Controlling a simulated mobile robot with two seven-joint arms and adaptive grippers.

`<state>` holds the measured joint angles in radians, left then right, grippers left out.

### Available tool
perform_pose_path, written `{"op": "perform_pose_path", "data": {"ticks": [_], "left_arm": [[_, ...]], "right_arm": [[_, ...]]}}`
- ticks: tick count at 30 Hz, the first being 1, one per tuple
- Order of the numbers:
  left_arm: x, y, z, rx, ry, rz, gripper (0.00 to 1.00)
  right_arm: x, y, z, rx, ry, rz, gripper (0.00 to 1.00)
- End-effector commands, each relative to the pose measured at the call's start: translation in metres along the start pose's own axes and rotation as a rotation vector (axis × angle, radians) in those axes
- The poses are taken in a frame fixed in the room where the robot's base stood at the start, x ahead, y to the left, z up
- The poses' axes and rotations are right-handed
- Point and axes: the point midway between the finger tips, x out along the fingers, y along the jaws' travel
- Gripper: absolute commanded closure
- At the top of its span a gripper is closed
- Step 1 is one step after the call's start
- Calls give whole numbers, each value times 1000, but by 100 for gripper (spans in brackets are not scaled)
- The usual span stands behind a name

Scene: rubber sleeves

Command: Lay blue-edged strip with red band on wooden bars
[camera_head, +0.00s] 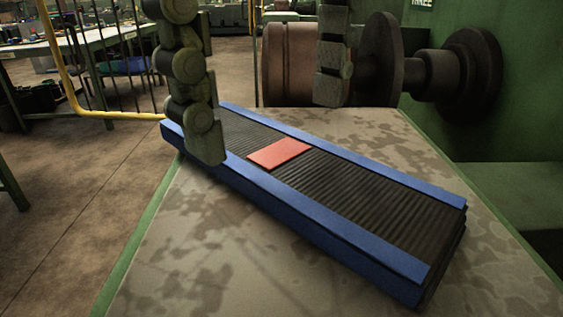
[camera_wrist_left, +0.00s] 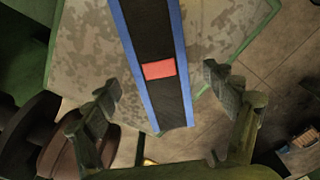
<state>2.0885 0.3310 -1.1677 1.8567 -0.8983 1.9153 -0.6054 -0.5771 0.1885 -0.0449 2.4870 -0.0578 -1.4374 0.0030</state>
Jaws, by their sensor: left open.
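The blue-edged strip (camera_head: 375,200) lies slantwise on the mottled table, with a black ribbed middle. It looks thick, with layered edges at its near right end; I cannot tell whether it is one piece or a stack. Its red band (camera_head: 280,152) lies across the ribs; it also shows in the left wrist view (camera_wrist_left: 159,69). My left gripper (camera_head: 269,125) is open above the strip's far end, its fingers wide apart. One finger hides part of the blue edge. In the left wrist view the strip (camera_wrist_left: 172,100) runs between the fingers (camera_wrist_left: 160,76). No wooden bars are seen. My right gripper is not in view.
The table (camera_head: 230,260) has free room in front of the strip and at the right. A brown drum (camera_head: 288,65) and dark flanged wheels (camera_head: 470,75) stand behind it, by a green machine. A yellow rail (camera_head: 115,115) is at the left.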

Motion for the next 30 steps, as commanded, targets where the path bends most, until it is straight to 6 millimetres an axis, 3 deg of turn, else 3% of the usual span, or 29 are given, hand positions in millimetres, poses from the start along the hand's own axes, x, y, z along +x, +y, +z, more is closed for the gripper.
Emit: {"op": "perform_pose_path", "data": {"ticks": [6, 13, 27, 30], "left_arm": [[24, 0, 0, -2, -1, 1, 16], [25, 0, 0, -2, -2, 1, 16], [25, 0, 0, -2, -2, 2, 74], [25, 0, 0, -2, -2, 2, 75]], "right_arm": [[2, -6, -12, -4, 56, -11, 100], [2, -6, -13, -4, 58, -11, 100], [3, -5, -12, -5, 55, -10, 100], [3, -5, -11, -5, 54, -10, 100]]}}
